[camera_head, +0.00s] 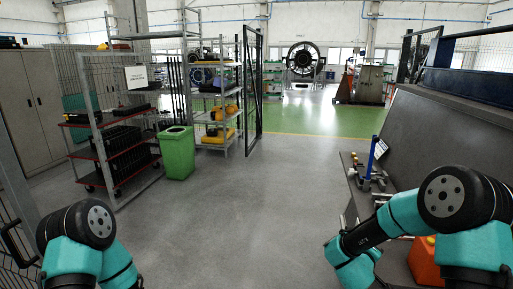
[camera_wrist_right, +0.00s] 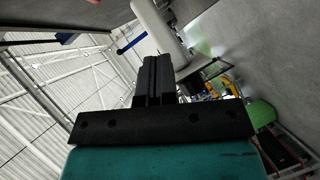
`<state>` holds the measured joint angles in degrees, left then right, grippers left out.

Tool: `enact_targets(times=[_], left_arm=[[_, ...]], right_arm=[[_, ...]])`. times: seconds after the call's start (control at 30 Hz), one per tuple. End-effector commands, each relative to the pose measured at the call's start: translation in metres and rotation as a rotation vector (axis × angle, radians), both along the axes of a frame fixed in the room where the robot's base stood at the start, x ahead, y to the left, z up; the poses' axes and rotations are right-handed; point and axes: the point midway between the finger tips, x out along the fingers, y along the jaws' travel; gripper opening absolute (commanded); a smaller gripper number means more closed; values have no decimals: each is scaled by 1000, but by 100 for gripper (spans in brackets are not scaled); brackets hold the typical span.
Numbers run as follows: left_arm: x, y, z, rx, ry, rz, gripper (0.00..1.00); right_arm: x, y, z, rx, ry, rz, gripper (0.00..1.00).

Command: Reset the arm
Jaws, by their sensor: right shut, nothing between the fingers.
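My right gripper (camera_wrist_right: 152,75) shows in the right wrist view, its two black fingers shut together with nothing between them. It points up into open air, with the hall tilted behind it. In the head view my right arm reaches in from the right, bent down beside the grey workbench (camera_head: 408,165); its gripper cannot be made out there. My left arm is folded at the lower left of the head view, and its gripper is out of the picture.
A green bin (camera_head: 177,153) stands by a red-shelved trolley (camera_head: 118,142) at left. Tools on a stand (camera_head: 372,165) and an orange container (camera_head: 423,262) are close to my right arm. A mesh gate (camera_head: 252,90) stands farther back. The middle floor is clear.

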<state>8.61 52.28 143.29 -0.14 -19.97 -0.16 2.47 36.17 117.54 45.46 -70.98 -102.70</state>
Motion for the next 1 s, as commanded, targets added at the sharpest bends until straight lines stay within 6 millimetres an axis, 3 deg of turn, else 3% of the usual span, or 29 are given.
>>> enact_targets(times=[0.03,0.27,0.47,0.67,0.8,1.0], left_arm=[[0,0,0,0,0,0,43],[0,0,0,0,0,0,43],[0,0,0,0,0,0,43],[0,0,0,0,0,0,43],[0,0,0,0,0,0,43],[0,0,0,0,0,0,43]], right_arm=[[-3,8,-19,72,2,40,0],[-23,48,-97,451,30,160,0],[-62,86,-160,797,135,164,0],[-118,123,-211,1116,301,65,0],[-167,145,-239,1303,446,-67,0],[-231,168,-260,1468,631,-285,0]])
